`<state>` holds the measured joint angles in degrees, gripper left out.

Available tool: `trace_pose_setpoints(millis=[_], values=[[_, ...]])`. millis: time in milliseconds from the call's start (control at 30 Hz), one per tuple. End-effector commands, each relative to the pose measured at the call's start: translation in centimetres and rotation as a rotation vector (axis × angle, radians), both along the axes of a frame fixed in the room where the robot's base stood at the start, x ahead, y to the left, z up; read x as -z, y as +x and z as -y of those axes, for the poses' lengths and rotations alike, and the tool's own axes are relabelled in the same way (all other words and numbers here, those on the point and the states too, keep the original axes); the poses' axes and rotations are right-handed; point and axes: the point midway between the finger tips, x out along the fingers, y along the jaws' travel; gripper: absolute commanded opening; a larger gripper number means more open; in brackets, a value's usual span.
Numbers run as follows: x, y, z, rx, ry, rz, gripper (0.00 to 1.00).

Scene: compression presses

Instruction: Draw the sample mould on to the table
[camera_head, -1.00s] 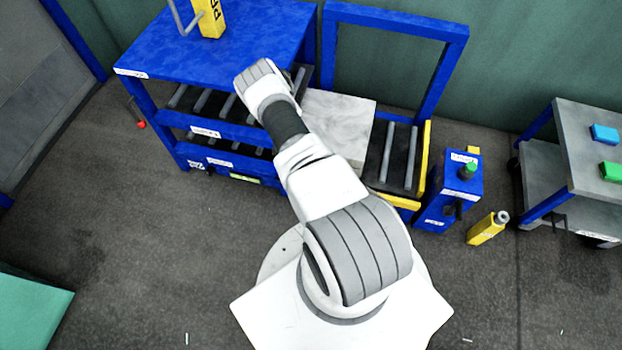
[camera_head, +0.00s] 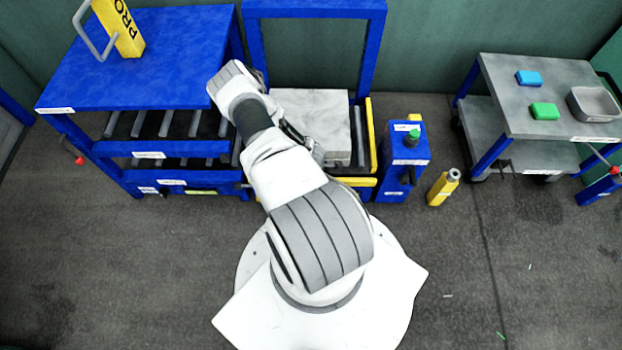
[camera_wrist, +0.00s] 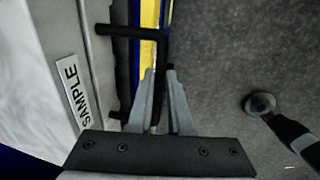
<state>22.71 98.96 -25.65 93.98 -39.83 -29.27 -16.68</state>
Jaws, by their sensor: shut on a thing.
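The sample mould (camera_head: 312,112) is a pale marbled block on the roller table (camera_head: 358,145), under the blue frame, near the yellow right edge. In the wrist view its side fills the left, with a white SAMPLE label (camera_wrist: 73,92). A black bar handle (camera_wrist: 122,31) sticks out from that side. My gripper (camera_wrist: 160,72) is shut on the handle's bar, with one finger on each side. In the head view my gripper is mostly hidden by my arm, at the mould's near side.
A blue press bench (camera_head: 175,60) with roller shelves stands at the left. A blue control box (camera_head: 403,160) and a yellow bottle (camera_head: 443,187) stand right of the table. A grey trolley (camera_head: 520,110) is further right. The floor in front is clear.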

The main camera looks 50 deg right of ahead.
Motion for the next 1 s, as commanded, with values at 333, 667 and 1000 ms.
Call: trace_pose_setpoints(millis=[333,667,1000], values=[[0.1,0.6,-0.6,-0.006,0.011,0.013,0.47],[-0.4,0.5,-0.5,-0.005,0.007,0.011,0.47],[-7.3,-0.2,-1.5,-0.004,0.008,0.011,0.47]])
